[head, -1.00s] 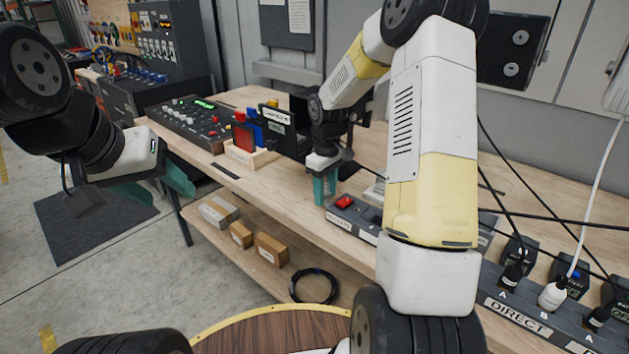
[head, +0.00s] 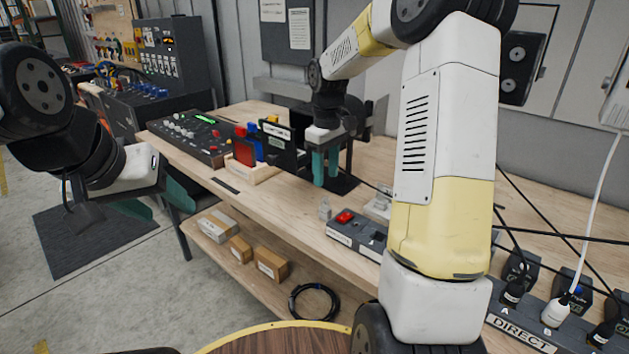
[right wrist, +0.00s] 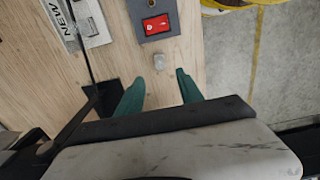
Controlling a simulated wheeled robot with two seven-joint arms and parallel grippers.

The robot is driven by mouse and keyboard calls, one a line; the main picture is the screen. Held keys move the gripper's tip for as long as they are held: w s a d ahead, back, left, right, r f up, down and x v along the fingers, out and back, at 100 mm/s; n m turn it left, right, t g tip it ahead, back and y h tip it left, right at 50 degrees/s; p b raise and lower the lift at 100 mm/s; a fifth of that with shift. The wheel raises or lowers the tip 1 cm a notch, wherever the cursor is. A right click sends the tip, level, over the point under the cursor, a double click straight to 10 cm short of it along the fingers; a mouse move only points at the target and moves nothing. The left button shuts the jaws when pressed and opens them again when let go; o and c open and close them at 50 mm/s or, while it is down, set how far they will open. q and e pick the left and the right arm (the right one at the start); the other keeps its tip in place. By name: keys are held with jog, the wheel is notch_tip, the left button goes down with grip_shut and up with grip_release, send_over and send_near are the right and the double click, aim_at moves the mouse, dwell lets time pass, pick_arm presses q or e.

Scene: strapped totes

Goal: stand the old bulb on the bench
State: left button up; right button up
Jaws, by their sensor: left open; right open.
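A small clear, greyish bulb (head: 325,209) stands on the bench, apparently upright, just left of the box with the red switch (head: 345,217). In the right wrist view the bulb (right wrist: 159,61) is seen from above, beyond the fingertips and apart from them. My right gripper (head: 325,182) is open and empty, above and behind the bulb in the head view. Its teal fingers also show in the right wrist view (right wrist: 159,85). My left gripper (head: 165,205) is open and empty, off the bench at the left.
A tray marked NEW (right wrist: 62,22) lies beside the switch box. A dark stand (head: 343,183) is close by my right gripper. A wooden holder with coloured pieces (head: 252,172) and a control panel (head: 190,133) stand further left. My right arm crosses the bench's right part.

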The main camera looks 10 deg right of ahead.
jog(key=shift+r, duration=0.4)
jog(key=s+a+r+m+t+y, duration=0.1)
jog(key=s+r+m+t, duration=0.2)
jog(key=s, duration=0.9)
jog(key=s+a+r+m+t+y, duration=0.1)
jog(key=s+a+r+m+t, duration=0.1)
jog(key=s+r, duration=0.5)
jog(key=s+m+t, duration=0.1)
jog(key=s+m, duration=0.1)
jog(key=s, duration=0.4)
jog(key=shift+s+a+r, duration=0.15)
jog(key=shift+a+r, duration=0.05)
jog(key=shift+r, duration=0.1)
